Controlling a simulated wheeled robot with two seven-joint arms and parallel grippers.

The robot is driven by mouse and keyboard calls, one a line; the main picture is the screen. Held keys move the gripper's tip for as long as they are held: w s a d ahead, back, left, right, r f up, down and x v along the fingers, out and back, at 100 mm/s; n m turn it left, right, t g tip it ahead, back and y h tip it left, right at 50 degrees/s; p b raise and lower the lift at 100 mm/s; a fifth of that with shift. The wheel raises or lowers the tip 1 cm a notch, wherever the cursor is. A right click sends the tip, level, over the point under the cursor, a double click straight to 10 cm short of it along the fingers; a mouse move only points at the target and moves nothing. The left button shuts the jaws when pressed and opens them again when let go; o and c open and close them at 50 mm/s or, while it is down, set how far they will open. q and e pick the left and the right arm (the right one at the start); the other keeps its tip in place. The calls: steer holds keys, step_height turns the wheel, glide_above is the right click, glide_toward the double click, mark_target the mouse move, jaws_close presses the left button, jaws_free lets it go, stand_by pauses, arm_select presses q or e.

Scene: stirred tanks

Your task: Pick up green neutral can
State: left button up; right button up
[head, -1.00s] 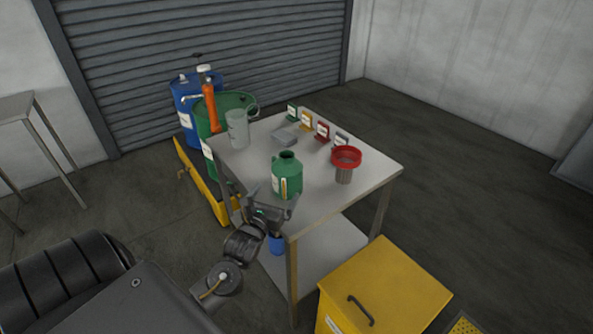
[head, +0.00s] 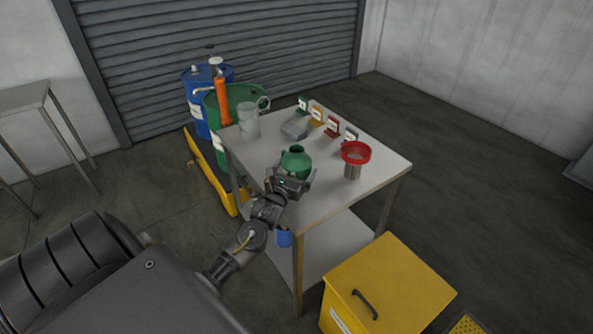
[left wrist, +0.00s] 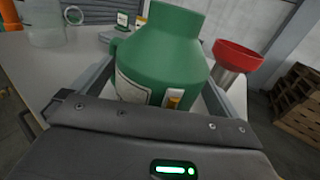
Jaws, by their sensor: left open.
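The green can (head: 297,160) stands upright near the front edge of the table (head: 345,194). It has a round body, a narrow neck and a pale label. In the left wrist view the can (left wrist: 160,55) fills the middle, between the two fingers. My left gripper (head: 292,177) is open, with one finger on each side of the can. I cannot tell whether either finger touches it. In the head view the gripper hides the can's lower front. My right gripper is not in view.
A red funnel (head: 356,152) on a metal cylinder stands right of the can. A clear jug (head: 249,121), a grey tray (head: 294,129) and several coloured label stands are farther back. A yellow bin (head: 405,285) stands in front of the table. Drums stand behind left.

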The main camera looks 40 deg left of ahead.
arm_select(q)
steer(key=shift+x, duration=0.95)
steer(key=c, duration=1.2)
steer(key=shift+r, duration=0.1)
steer(key=shift+c, duration=0.7)
